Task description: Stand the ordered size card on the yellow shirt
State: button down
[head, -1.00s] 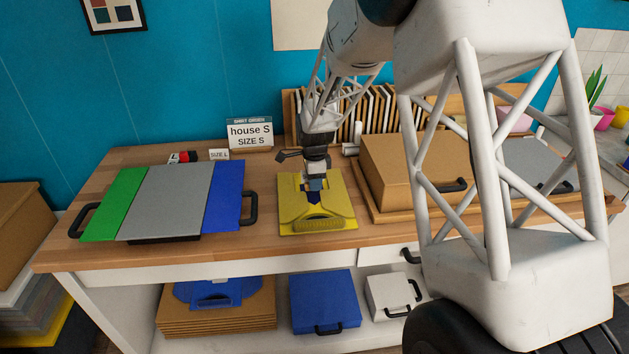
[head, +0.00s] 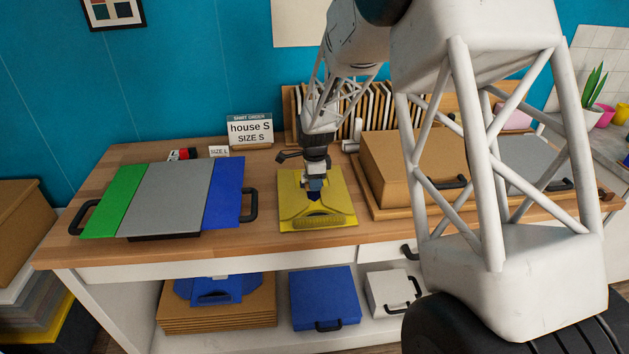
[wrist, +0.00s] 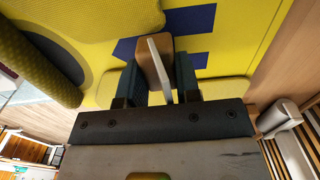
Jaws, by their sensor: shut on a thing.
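The yellow shirt (head: 340,217) lies flat at the middle of the table with a dark blue print on it. My gripper (head: 315,186) is over the shirt. In the wrist view my gripper (wrist: 157,64) is shut on a thin white card (wrist: 159,72) with a wooden base (wrist: 149,48). The card's face is seen edge-on, so its size cannot be read. The base is over the blue print (wrist: 200,20); I cannot tell whether it touches the shirt.
A press-like board with green, grey and blue panels (head: 165,200) takes the left of the table. A cardboard box (head: 405,160) stands close on the right. Bare wood shows in front of the shirt.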

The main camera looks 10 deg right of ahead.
jog(key=shift+f, duration=0.1)
dwell(0.5)
grip_release()
dwell(0.4)
dwell(0.5)
jog(key=shift+r, duration=4.45)
jog(key=shift+r, duration=0.1)
